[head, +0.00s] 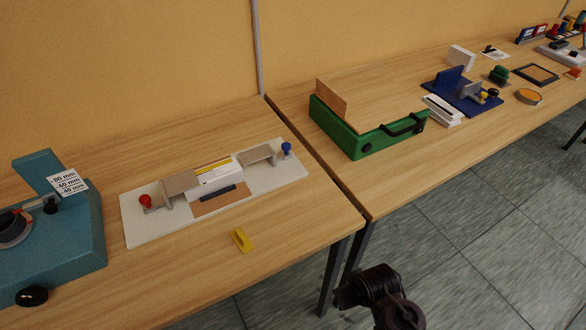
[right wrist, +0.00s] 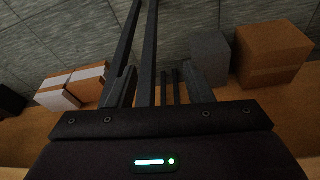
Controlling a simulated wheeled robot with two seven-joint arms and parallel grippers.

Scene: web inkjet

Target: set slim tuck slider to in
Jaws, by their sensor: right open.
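A white board (head: 135,228) lies on the near table in the head view. It carries a grey-beige slide with a red knob (head: 145,200) at its left and another with a blue knob (head: 287,147) at its right. Between them stands a white block (head: 217,180) with a printed label, with a dark bar (head: 218,193) in front. I cannot read which slide is the slim tuck slider. My right gripper (right wrist: 160,88) is open and empty in the right wrist view, above the floor. A dark part of my right arm shows low in the head view, off the table. My left gripper is out of view.
A yellow piece (head: 241,240) lies in front of the board. A teal device (head: 75,235) stands left, and a green box (head: 360,140) stands on the adjoining table. Dark table legs (right wrist: 150,50) and boxes (right wrist: 272,52) show in the right wrist view.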

